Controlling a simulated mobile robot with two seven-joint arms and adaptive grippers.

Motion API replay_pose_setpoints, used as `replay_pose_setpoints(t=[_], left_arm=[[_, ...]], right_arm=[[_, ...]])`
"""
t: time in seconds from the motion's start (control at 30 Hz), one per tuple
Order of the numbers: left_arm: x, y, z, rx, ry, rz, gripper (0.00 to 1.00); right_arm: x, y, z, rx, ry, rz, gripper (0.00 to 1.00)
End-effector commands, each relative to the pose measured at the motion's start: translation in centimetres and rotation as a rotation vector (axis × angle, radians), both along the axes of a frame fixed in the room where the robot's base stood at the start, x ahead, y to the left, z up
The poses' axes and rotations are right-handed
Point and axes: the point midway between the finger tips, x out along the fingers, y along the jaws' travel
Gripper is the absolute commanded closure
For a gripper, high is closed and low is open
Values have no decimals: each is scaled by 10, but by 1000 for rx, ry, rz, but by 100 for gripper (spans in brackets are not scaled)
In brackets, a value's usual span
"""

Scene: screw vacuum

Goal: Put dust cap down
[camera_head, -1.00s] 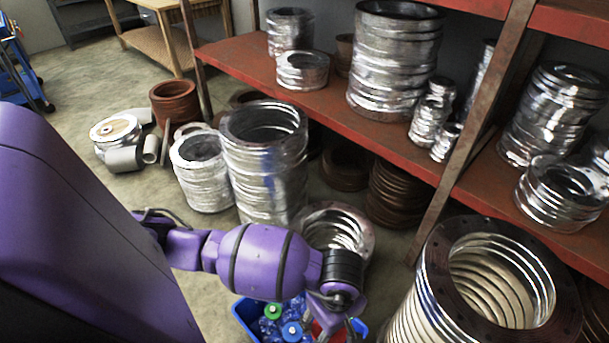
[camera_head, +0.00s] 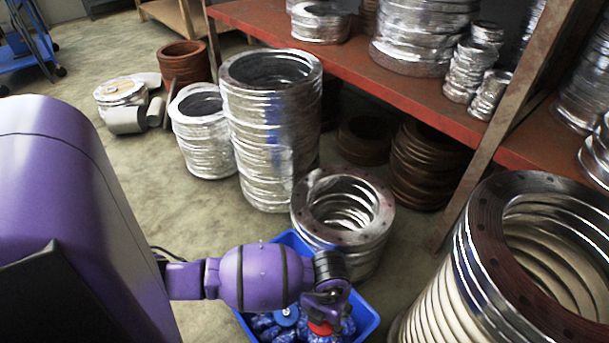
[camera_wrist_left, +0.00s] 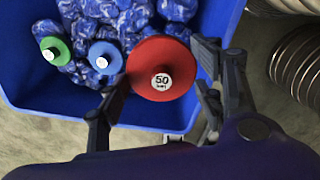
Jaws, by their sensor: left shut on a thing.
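My left gripper (camera_head: 328,308) is shut on a red dust cap (camera_wrist_left: 160,68) marked "50". The cap sits between the two fingers in the left wrist view (camera_wrist_left: 157,88), over the blue bin (camera_wrist_left: 30,95). A sliver of the red cap (camera_head: 320,328) shows below the gripper in the head view. Whether the held cap touches the contents is unclear. My right gripper is out of view.
A ring stack (camera_head: 343,215) stands just behind the bin. A large flanged metal stack (camera_head: 480,280) stands at the right. Taller metal stacks (camera_head: 270,130) stand behind, near the red shelf (camera_head: 340,68). Open floor (camera_head: 120,190) lies at the left.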

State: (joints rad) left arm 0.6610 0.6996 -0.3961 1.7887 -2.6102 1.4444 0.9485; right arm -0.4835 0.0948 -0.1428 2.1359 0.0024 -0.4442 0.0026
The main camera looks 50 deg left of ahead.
Motion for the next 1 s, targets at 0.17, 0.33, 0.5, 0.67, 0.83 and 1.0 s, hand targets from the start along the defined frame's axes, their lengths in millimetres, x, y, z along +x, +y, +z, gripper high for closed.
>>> replay_pose_setpoints(t=[0.17, 0.33, 0.5, 0.67, 0.83, 1.0], left_arm=[[22, 39, -24, 4, 3, 1, 52], [41, 71, -49, 2, 6, -1, 52], [53, 90, -75, 1, 4, -2, 52], [59, 98, -83, 0, 1, -4, 52], [63, 105, -94, 0, 2, -4, 52], [63, 105, -121, -1, 3, -5, 52]], right_arm=[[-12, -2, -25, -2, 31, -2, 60], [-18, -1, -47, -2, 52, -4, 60], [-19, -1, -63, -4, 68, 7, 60], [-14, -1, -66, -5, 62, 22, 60], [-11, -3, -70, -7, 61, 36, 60], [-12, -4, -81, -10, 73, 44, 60]])
